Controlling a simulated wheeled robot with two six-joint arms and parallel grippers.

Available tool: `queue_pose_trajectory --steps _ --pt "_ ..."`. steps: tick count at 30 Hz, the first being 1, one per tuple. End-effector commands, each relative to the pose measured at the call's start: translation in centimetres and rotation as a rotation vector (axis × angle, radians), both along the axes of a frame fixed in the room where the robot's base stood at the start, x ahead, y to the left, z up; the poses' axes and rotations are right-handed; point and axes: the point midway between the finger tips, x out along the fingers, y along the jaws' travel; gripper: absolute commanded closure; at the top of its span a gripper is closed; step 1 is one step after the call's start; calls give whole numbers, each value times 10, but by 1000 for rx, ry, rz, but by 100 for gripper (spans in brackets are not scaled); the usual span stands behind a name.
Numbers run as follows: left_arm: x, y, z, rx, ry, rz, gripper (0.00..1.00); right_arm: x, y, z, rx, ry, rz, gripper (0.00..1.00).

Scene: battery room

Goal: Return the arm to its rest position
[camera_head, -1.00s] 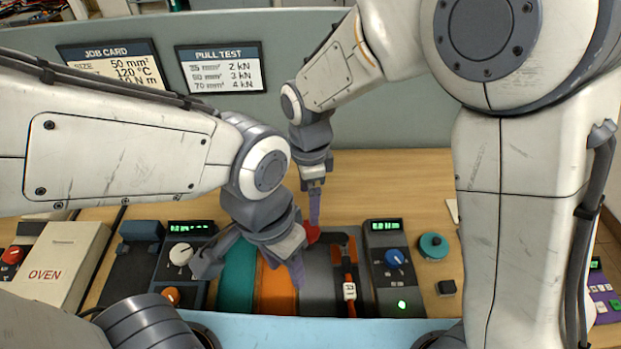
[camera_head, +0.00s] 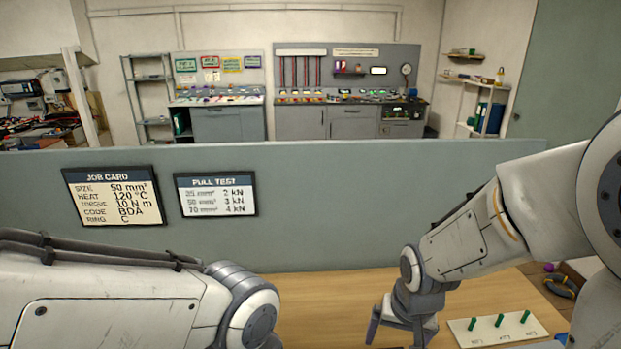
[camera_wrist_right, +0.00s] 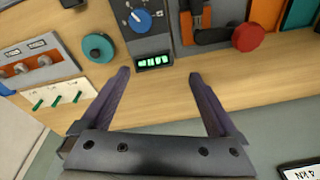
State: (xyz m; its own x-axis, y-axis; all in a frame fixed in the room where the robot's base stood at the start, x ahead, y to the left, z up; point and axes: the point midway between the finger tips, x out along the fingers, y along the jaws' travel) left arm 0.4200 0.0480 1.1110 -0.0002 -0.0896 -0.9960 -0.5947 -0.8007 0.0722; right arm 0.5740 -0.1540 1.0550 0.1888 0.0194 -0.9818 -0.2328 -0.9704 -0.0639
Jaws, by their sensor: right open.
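My right arm comes in from the right in the head view, and its gripper (camera_head: 398,338) hangs low over the wooden bench, partly cut off by the lower edge. In the right wrist view the gripper (camera_wrist_right: 159,76) has its two dark fingers spread wide, with nothing between them. Beyond the fingertips is a grey unit (camera_wrist_right: 147,38) with a blue knob and a lit green display. My left arm reaches in at the lower left of the head view. Its gripper is below the picture and hidden.
A white board with green pegs (camera_head: 499,325) lies beside the right gripper; pliers (camera_head: 560,286) lie farther right. A grey partition (camera_head: 400,195) with a job card (camera_head: 113,196) and pull test card (camera_head: 215,195) stands behind. The wrist view shows a teal disc (camera_wrist_right: 98,47) and red knob (camera_wrist_right: 248,37).

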Motion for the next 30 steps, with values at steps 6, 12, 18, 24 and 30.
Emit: queue_pose_trajectory --steps 6,12,18,24,30 --pt "0 0 0 0 0 0 50 -12 -22 -1 -45 -31 156 5" --pt "0 0 0 0 0 0 50 -24 -12 4 -64 -36 296 5" --pt "0 0 0 0 0 0 50 -43 24 16 -48 -6 418 5" --pt "0 0 0 0 0 0 50 -75 63 30 -33 35 576 5" --pt "0 0 0 0 0 0 50 -125 97 48 -20 91 776 5"
